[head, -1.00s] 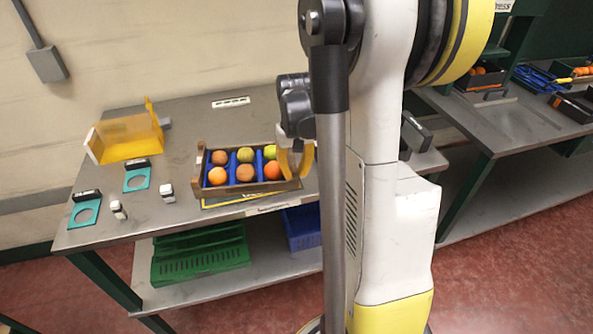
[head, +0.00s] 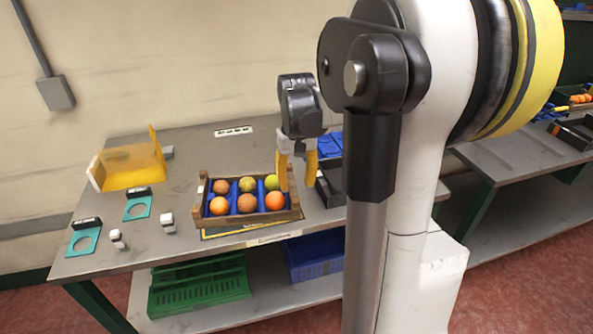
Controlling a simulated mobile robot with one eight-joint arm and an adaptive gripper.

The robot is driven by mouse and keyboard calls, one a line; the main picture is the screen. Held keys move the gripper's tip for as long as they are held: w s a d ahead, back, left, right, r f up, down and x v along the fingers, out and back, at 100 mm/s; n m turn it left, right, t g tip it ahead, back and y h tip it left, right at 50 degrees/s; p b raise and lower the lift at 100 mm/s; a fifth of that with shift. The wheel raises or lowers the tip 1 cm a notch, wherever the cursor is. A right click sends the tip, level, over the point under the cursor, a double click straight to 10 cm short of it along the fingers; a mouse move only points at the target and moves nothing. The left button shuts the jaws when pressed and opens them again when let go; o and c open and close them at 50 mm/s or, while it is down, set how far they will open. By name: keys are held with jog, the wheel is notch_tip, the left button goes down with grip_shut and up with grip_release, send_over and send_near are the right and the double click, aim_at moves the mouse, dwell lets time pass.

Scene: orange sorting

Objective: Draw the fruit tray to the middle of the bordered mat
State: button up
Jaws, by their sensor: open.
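The fruit tray (head: 254,217) is a brown wooden crate with blue dividers, holding several orange, brownish and yellow-green fruits. It sits on the bordered mat (head: 217,235), which is dark with a yellow edge; only its front strip shows below the tray. The tray covers the rest of the mat, so I cannot tell how well it is centred. My gripper (head: 298,182) has yellow fingers, is open and points down at the tray's right end. One finger is in front of the tray's right side, the other to the right of it. Whether they touch the tray is unclear.
A dark open box (head: 329,183) with blue items stands just right of my gripper. A yellow translucent stand (head: 130,168), teal holders (head: 138,207) and small white blocks (head: 168,221) are on the left. Green (head: 200,287) and blue crates (head: 313,254) sit on the lower shelf.

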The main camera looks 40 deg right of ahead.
jog(key=shift+r, duration=2.4)
jog(key=s+a+n+t, duration=0.2)
jog(key=s+a+t, duration=0.1)
jog(key=a, duration=0.9)
jog(key=s+a+n+t, duration=0.3)
jog(key=s+a+t, duration=0.1)
jog(key=a, duration=0.9)
jog(key=shift+s+a+n, duration=0.3)
jog(key=shift+s, duration=0.05)
jog(key=shift+d+r, duration=0.1)
